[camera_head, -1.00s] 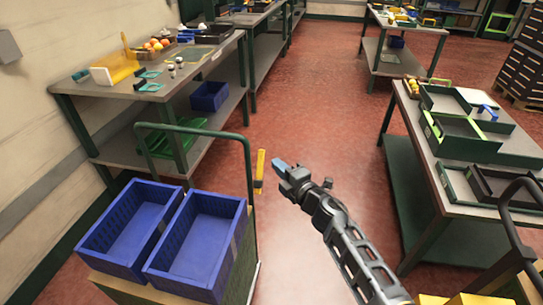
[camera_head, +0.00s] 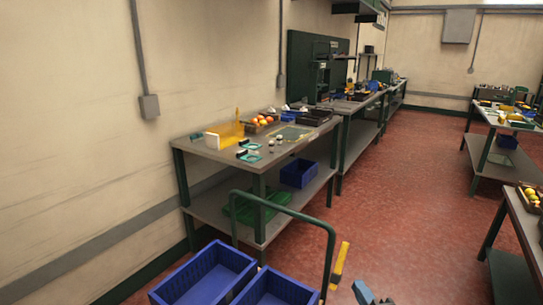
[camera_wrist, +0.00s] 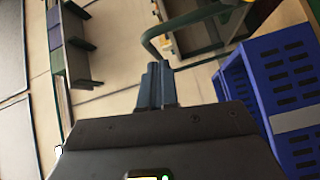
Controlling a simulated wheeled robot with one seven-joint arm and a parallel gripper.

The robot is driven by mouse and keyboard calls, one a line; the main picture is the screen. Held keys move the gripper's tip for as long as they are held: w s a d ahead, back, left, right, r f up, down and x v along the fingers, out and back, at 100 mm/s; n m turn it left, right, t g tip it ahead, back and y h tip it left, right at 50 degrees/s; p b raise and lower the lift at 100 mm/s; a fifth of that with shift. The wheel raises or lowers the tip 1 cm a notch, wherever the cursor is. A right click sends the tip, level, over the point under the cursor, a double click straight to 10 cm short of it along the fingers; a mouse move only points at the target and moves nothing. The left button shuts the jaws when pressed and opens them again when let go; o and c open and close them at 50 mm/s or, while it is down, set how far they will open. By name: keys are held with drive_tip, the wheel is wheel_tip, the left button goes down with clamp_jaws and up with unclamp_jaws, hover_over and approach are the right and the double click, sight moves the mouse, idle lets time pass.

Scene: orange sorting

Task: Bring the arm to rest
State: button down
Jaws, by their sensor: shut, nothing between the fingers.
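My gripper (camera_head: 366,292) shows only in part at the bottom edge of the head view, as blue fingertips to the right of the cart. In the wrist view its two blue-grey fingers (camera_wrist: 158,86) lie together with nothing between them. It is shut and empty, apart from the crates and the cart handle. Most of my arm is out of the head view.
Two blue crates (camera_head: 207,273) stand on a cart with a green handle (camera_head: 331,250); a blue crate also fills the right of the wrist view (camera_wrist: 285,85). A workbench (camera_head: 205,150) with oranges (camera_head: 266,121) stands beyond. Red floor is clear at the middle right.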

drive_tip(key=s+a+m+h, duration=0.1)
drive_tip(key=s+a+m, duration=0.15)
drive_tip(key=s, duration=0.65)
drive_tip(key=s+a+m, duration=0.2)
drive_tip(key=s+m, duration=0.2)
drive_tip(key=s, duration=0.5)
drive_tip(key=s+a+m+h, duration=0.1)
drive_tip(key=s+a+m, duration=0.15)
drive_tip(key=s, duration=0.55)
drive_tip(key=s+d+r+m+g, duration=0.1)
drive_tip(key=s+r+m, duration=0.2)
drive_tip(key=s, duration=0.4)
drive_tip(key=s+d+r+m+g, duration=0.1)
drive_tip(key=s+d+r+m, duration=0.1)
drive_tip(key=s+r, duration=0.3)
drive_tip(key=s+d+r+m+g+b, duration=0.1)
drive_tip(key=s+r+m, duration=0.2)
drive_tip(key=s, duration=0.7)
wheel_tip(320, 180, up, 2)
drive_tip(key=shift+d+r+m+h, duration=0.1)
drive_tip(key=shift+d+m+h, duration=0.2)
drive_tip(key=shift+h, duration=0.1)
